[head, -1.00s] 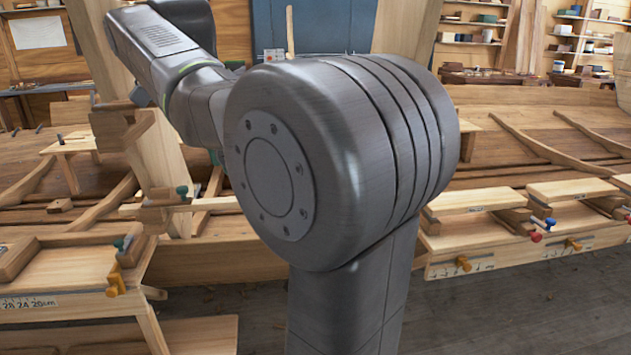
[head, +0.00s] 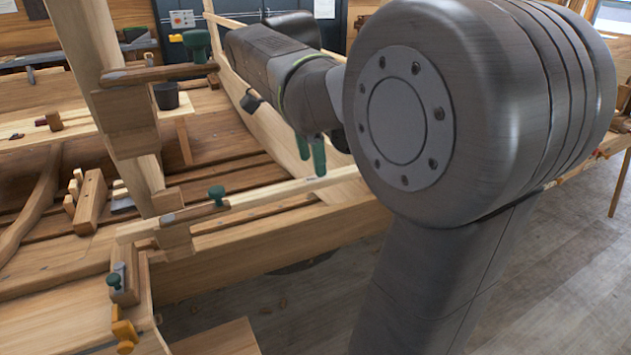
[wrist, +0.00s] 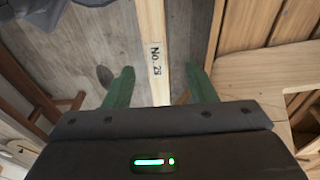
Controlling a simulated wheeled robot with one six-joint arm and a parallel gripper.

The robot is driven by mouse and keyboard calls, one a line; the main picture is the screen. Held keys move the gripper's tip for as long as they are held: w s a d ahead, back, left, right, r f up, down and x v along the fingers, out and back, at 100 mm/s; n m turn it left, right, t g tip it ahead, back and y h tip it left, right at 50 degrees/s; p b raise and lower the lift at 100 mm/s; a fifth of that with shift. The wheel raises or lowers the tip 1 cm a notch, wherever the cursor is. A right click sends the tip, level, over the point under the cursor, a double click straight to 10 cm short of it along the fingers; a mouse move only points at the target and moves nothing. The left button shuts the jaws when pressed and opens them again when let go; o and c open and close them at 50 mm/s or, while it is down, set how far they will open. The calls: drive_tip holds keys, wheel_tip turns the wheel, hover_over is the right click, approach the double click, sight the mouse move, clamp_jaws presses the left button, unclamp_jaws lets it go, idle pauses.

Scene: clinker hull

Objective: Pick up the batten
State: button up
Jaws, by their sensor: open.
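The batten (wrist: 151,40) is a long pale wooden strip marked "No. 23", running up the middle of the wrist view. In the head view, what looks like the same pale strip (head: 270,196) runs right from the clamped post, partly hidden behind my arm. My gripper (wrist: 158,68) has two green fingers, open, one on each side of the batten with a gap on both sides. In the head view, my gripper (head: 312,165) points down just above the strip. I cannot tell whether the fingertips reach below its top face.
A wooden clamp with a green knob (head: 216,194) sits on the strip to the left. An upright wooden post (head: 120,110) stands beside it. Hull planking (head: 230,165) lies behind. In the wrist view, a wooden edge (wrist: 213,35) runs close along the right. Bare floor (head: 270,300) shows in front.

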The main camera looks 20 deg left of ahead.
sight(316, 178)
drive_tip(key=f, duration=0.1)
drive_tip(key=d+f, duration=0.1)
drive_tip(key=f, duration=0.1)
drive_tip(key=shift+w+f, duration=0.1)
drive_tip(key=shift+f, duration=0.3)
clamp_jaws()
drive_tip(key=shift+r, duration=0.2)
